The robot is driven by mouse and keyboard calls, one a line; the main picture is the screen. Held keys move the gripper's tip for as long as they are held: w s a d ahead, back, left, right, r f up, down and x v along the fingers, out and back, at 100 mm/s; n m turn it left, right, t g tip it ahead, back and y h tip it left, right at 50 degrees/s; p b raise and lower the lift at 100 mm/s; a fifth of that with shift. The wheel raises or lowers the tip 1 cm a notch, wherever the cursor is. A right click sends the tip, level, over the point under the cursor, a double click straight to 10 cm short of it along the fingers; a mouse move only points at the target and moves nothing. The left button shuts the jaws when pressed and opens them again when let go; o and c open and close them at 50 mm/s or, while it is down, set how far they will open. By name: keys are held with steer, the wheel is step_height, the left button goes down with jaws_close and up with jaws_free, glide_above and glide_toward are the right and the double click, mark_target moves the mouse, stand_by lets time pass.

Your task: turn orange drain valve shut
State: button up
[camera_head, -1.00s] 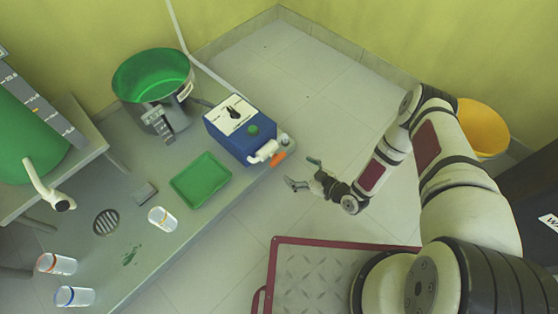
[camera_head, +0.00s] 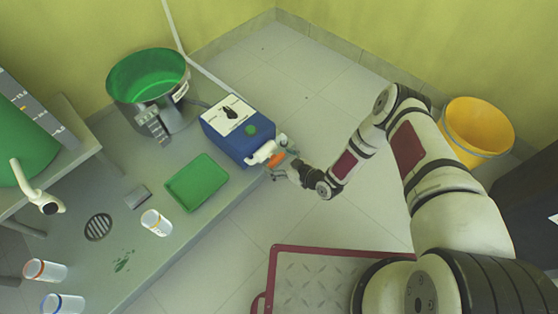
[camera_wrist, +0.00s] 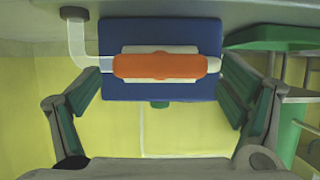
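The orange drain valve handle (camera_head: 276,160) sits on a white pipe (camera_head: 262,152) at the front end of the blue box (camera_head: 238,140). In the wrist view the orange handle (camera_wrist: 160,66) lies level across the picture, in line with the white pipe, before the blue box (camera_wrist: 160,92). My gripper (camera_head: 278,161) is at the handle in the head view. In the wrist view its two fingers (camera_wrist: 160,88) are spread wide, one on each side of the handle, with gaps between. It holds nothing.
The blue box stands on a grey bench (camera_head: 75,200) near its right edge. A green tray (camera_head: 198,183), a steel pot with green inside (camera_head: 148,75) and several small beakers are on the bench. A red-edged plate cart (camera_head: 310,285) and a yellow bucket (camera_head: 478,128) stand to the right.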

steer(key=c, duration=1)
steer(key=shift+c, duration=0.2)
steer(key=m, duration=0.1)
steer(key=m+g+y, duration=0.1)
steer(key=shift+w+d+m, duration=0.2)
steer(key=shift+w+m, duration=0.05)
steer(key=shift+m, duration=0.05)
steer(key=m+g+y, duration=0.1)
steer(key=m+g, duration=0.1)
steer(key=m, duration=0.1)
steer(key=shift+w+d+f+y, duration=0.1)
steer(key=shift+f+y, duration=0.15)
steer(key=shift+y, duration=0.15)
steer(key=m, duration=0.1)
steer(key=m+y, duration=0.1)
steer(key=m, duration=0.1)
steer(key=shift+w+d+f+g+y, duration=0.1)
steer(key=shift+f+g+y, duration=0.15)
steer(key=shift+g+y, duration=0.15)
steer(key=shift+f+m+y, duration=0.15)
steer(key=shift+m+y, duration=0.55)
steer(key=shift+m, duration=1)
steer(key=shift+w, duration=0.1)
